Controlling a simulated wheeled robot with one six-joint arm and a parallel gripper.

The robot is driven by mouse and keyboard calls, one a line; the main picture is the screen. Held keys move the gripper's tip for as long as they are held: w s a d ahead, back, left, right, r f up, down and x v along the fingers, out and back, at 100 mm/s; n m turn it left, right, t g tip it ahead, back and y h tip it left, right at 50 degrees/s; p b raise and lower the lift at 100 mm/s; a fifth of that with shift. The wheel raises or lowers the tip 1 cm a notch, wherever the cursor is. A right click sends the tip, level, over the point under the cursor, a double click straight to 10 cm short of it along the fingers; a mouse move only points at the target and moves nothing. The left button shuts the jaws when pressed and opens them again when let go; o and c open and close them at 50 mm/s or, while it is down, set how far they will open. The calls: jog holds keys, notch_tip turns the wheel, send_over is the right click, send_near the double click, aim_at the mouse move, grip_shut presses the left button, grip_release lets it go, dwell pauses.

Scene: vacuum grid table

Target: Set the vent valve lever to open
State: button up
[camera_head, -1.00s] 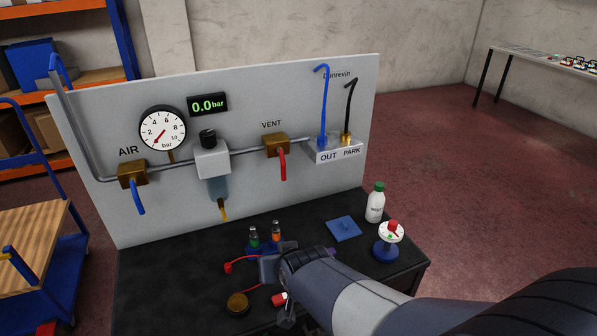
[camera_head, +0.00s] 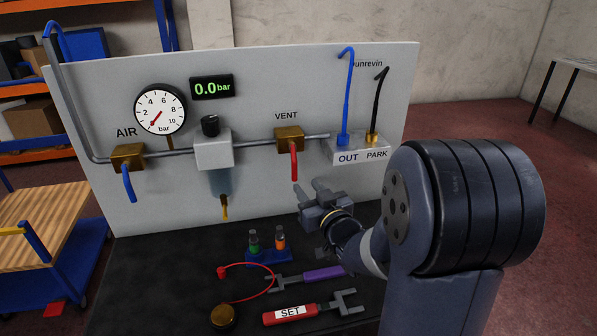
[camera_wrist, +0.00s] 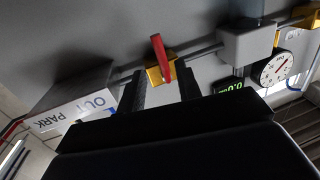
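The vent valve is a brass block (camera_head: 289,139) on the grey pipe, under the word VENT. Its red lever (camera_head: 294,163) hangs straight down, across the pipe's line. My gripper (camera_head: 322,190) is in front of the panel, below and to the right of the lever, apart from it. In the wrist view my gripper (camera_wrist: 164,90) has its two dark fingers spread with nothing between them. The red lever (camera_wrist: 159,50) and brass valve (camera_wrist: 161,73) show beyond the fingertips, roughly in line with the gap.
The OUT/PARK block (camera_head: 358,151) with blue and black hoses is right of the valve. The regulator (camera_head: 213,150) is left of it. The display (camera_head: 212,87) reads 0.0 bar. Below, the black table holds a SET-labelled tool (camera_head: 290,314), a purple-handled tool (camera_head: 322,274) and a blue rack (camera_head: 268,257).

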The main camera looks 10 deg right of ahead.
aim_at(295, 173)
jog(key=w, duration=0.3)
jog(key=w+a+p, duration=0.1)
jog(key=w, duration=0.1)
jog(key=w+p, duration=0.1)
jog(key=w, duration=0.2)
jog(key=shift+w+a, duration=0.35)
grip_shut()
